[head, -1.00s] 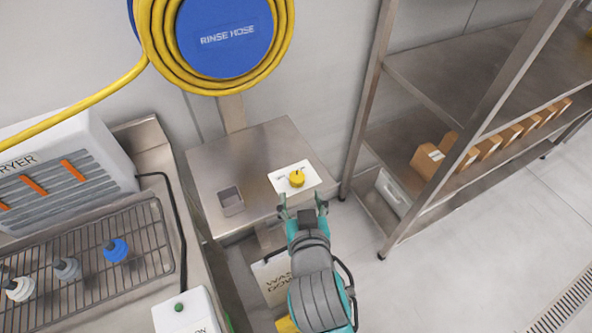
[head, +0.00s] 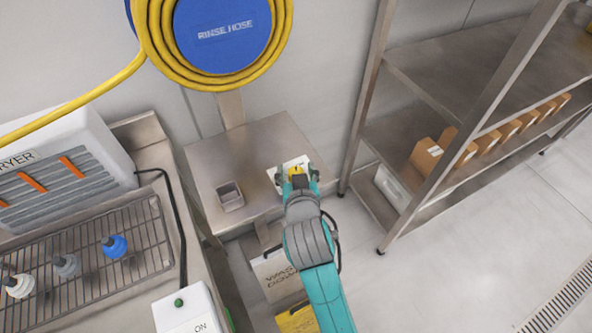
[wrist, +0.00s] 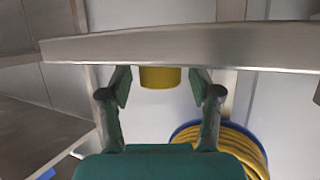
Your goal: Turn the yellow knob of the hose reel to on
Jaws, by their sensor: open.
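The yellow knob (head: 295,171) stands on a white label plate (head: 275,172) on the steel table under the hose reel (head: 222,38). Its label words and pointer direction are too small to read. My gripper (head: 297,176) is open, with one finger on each side of the knob. In the wrist view, the knob (wrist: 160,77) shows between the two spread fingers (wrist: 161,88), with visible gaps on both sides. The hose reel, blue with coiled yellow hose, also shows at the lower right of the wrist view (wrist: 235,145).
The steel table (head: 235,150) holds a small square metal cup (head: 230,196) left of the knob. A shelf rack (head: 365,120) with several brown boxes stands close on the right. A dryer and wire rack (head: 90,255) with bottle-like parts are on the left.

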